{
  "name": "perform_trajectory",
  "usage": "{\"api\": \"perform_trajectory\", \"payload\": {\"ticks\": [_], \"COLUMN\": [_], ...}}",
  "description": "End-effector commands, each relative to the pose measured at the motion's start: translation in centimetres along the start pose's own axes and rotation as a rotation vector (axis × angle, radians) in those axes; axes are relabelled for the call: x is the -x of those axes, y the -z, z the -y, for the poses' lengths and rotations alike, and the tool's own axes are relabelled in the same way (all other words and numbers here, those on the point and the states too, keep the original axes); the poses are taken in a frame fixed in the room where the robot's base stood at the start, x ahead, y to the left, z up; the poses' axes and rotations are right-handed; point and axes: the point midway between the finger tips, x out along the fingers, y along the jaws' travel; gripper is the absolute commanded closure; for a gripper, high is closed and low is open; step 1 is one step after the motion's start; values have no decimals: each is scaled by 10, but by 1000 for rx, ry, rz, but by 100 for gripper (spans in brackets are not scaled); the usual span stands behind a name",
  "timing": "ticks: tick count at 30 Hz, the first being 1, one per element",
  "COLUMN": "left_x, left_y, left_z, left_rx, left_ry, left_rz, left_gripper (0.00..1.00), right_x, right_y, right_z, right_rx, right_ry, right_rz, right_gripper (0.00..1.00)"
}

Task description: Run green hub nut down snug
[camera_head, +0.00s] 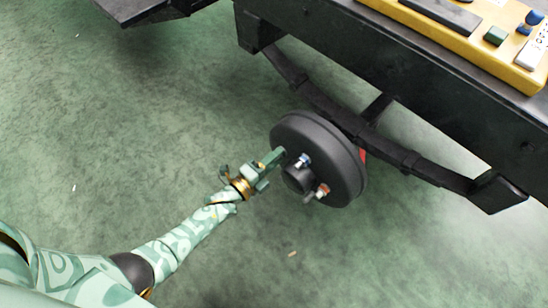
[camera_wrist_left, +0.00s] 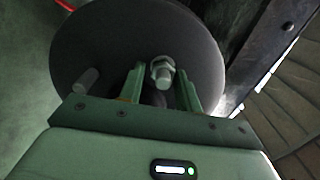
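The dark round hub drum (camera_head: 345,165) shows in the head view, with a blue-marked nut (camera_head: 303,160) and a red-orange nut (camera_head: 322,191) on its face. No green nut can be made out there; my left gripper (camera_head: 279,156) covers the drum's left edge. In the left wrist view a silver-looking nut (camera_wrist_left: 162,70) sits on a stud in front of the drum (camera_wrist_left: 115,50). My left gripper (camera_wrist_left: 160,80) has its fingers apart, one on each side of that nut, with visible gaps. I cannot tell that nut's colour marking. My right gripper is not in view.
A pale stud (camera_wrist_left: 88,81) stands out at the left in the wrist view. The black chassis rail (camera_head: 400,75) and leaf spring (camera_head: 400,158) lie behind the drum. A yellow tray (camera_head: 465,48) with parts rests on the rail. The green floor (camera_head: 150,130) is mostly clear.

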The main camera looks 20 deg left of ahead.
Motion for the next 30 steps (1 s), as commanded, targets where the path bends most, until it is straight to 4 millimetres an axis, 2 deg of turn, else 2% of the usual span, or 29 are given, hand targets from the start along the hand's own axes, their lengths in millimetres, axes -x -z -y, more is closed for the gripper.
{"api": "perform_trajectory", "payload": {"ticks": [4,7,12,18,21,25,30], "left_x": [4,17,59,114,136,154,164], "left_y": [0,-1,-1,-1,-1,-1,0], "left_z": [2,4,6,4,3,1,0], "left_rx": [0,-1,-2,-1,0,-1,0], "left_ry": [3,3,4,0,1,-1,-1], "left_rz": [0,1,1,1,1,1,1], "left_gripper": [66,66,66,66,66,66,66], "right_x": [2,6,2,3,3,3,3], "right_y": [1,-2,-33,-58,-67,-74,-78], "right_z": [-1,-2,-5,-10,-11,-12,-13], "right_rx": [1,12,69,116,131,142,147], "right_ry": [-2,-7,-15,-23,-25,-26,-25], "right_rz": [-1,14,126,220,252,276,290], "right_gripper": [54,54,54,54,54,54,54]}}
